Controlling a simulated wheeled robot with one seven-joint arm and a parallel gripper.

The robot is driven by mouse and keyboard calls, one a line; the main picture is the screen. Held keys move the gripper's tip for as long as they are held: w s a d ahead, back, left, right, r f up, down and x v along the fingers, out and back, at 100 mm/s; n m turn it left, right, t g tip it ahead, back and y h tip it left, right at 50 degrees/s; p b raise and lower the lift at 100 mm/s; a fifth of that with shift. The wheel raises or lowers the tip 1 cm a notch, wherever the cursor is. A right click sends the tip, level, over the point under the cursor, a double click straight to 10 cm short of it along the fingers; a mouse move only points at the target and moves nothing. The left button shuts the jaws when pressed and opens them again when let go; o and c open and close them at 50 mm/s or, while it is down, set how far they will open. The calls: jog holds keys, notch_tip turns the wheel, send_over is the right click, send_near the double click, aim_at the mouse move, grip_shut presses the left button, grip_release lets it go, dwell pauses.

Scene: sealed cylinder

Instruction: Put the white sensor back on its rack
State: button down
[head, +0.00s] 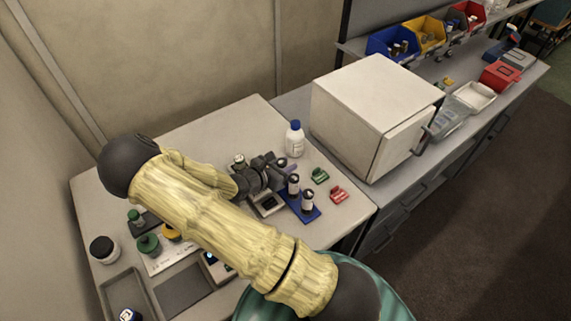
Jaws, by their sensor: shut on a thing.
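My gripper (278,174) is over the middle of the light table, at the end of my pale yellow arm. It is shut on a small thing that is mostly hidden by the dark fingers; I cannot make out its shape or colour. I cannot pick out the white sensor for certain. A blue rack (312,214) stands just right of and below the gripper, with dark-capped, white-labelled vials (308,201) upright on it. I cannot tell if this is the sensor's rack. A small device with a dark display (267,204) sits below the gripper, partly covered.
A white-bodied bottle with a blue cap (294,139) stands behind the gripper. Green (320,175) and red (338,194) small holders lie to the right. A large white box (368,108) stands beyond. Jars, a tray (130,289) and another device (214,263) lie at the left.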

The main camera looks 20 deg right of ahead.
jog(key=c, duration=1.1)
grip_release()
jog(key=shift+a, duration=0.15)
jog(key=shift+s+a, duration=0.1)
jog(key=shift+a, duration=0.05)
jog(key=shift+r, duration=0.25)
jog(key=shift+s+a, duration=0.1)
jog(key=shift+a, duration=0.1)
jog(key=b+v, duration=0.1)
jog(key=v, duration=1)
jog(key=shift+a, duration=0.1)
jog(key=shift+s, duration=0.1)
